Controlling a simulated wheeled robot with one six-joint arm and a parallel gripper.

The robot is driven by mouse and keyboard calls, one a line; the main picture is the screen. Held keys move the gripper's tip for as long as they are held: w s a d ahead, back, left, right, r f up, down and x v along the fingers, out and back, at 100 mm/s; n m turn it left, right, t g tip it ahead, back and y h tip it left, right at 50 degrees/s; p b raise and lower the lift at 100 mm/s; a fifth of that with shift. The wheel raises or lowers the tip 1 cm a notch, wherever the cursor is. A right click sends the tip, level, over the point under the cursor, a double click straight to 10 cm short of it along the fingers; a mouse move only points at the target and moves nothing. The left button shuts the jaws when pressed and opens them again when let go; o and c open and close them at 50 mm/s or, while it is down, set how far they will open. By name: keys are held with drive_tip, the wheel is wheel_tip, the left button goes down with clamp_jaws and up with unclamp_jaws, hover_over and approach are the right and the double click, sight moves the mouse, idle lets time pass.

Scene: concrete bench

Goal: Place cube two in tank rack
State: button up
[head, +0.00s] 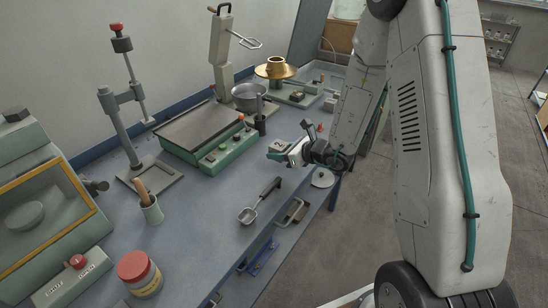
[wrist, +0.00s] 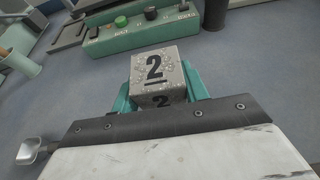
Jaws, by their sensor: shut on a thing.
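Cube two (wrist: 160,68) is a speckled grey cube with a black "2" on its faces. In the wrist view it sits between the teal fingers of my gripper (wrist: 160,92), which is shut on it. In the head view my gripper (head: 279,152) is over the right part of the bench, in front of the green control box. The cube shows there only as a small grey patch. What looks like a clear-walled tank (head: 325,73) stands at the far end of the bench. I cannot make out a rack in it.
A green control box with a dark plate (head: 205,127) lies behind my gripper. A metal scoop (head: 259,202) lies on the bench (head: 205,228) nearer me. A steel pot (head: 249,97) and a brass-topped device (head: 276,70) stand farther back. A red-lidded jar (head: 138,272) is at front left.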

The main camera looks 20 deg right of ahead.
sight(274, 163)
drive_tip(key=shift+w+a+f, duration=0.1)
drive_tip(key=shift+w+a, duration=0.2)
drive_tip(key=shift+w, duration=0.3)
drive_tip(key=shift+w+a+f, duration=0.1)
drive_tip(key=shift+w+a, duration=0.2)
drive_tip(key=shift+w, duration=0.25)
drive_tip(key=shift+f, duration=1.65)
drive_tip(key=shift+f, duration=0.1)
drive_tip(key=o, duration=1.2)
drive_tip(key=shift+c, duration=0.2)
